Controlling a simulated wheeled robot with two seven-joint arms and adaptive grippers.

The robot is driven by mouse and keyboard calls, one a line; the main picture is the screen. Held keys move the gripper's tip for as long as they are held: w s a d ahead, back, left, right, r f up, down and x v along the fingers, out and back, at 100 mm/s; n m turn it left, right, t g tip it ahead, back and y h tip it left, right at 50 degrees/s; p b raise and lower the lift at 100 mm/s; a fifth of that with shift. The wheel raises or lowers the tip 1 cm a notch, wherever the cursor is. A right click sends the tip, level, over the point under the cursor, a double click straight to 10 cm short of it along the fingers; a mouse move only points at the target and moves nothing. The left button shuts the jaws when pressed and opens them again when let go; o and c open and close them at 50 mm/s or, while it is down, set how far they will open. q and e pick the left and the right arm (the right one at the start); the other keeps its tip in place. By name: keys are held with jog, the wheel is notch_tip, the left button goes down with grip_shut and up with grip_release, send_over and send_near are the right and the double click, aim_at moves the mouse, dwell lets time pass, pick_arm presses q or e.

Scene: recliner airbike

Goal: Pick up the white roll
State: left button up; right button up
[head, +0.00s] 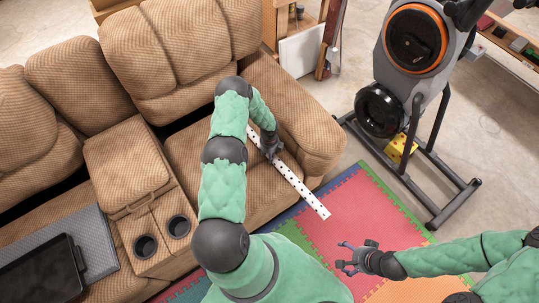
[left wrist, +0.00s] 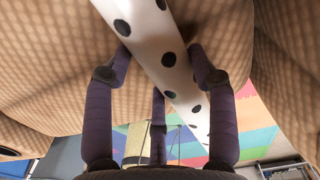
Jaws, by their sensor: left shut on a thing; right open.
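The white roll, a long thin tube with black dots, lies at a slant over the seat of the brown recliner sofa in the head view (head: 304,193). Its lower right end reaches out past the seat's front edge, over the play mat. My left gripper (head: 270,147) is shut on the roll near its middle. In the left wrist view the roll (left wrist: 172,55) runs between the fingers of my left gripper (left wrist: 159,52). My right gripper (head: 347,260) is open and empty over the mat, apart from the roll.
The brown sofa (head: 180,38) has a console with two cup holders. A grey pad with a black tray (head: 42,275) lies at the lower left. A coloured foam mat (head: 350,205) covers the floor in front. An exercise bike (head: 415,95) stands at the upper right beside a yellow block (head: 399,148).

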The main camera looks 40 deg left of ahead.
pick_arm(q)
notch_tip(320, 180, up, 3)
jog(key=shift+w+r+p, duration=0.1)
jog(key=shift+p, duration=0.5)
jog(key=s+d+r+p, duration=0.1)
jog(key=s+d+r, duration=0.8)
jog(key=s, duration=0.1)
jog(key=shift+d+r, duration=0.15)
jog(key=shift+d, duration=0.25)
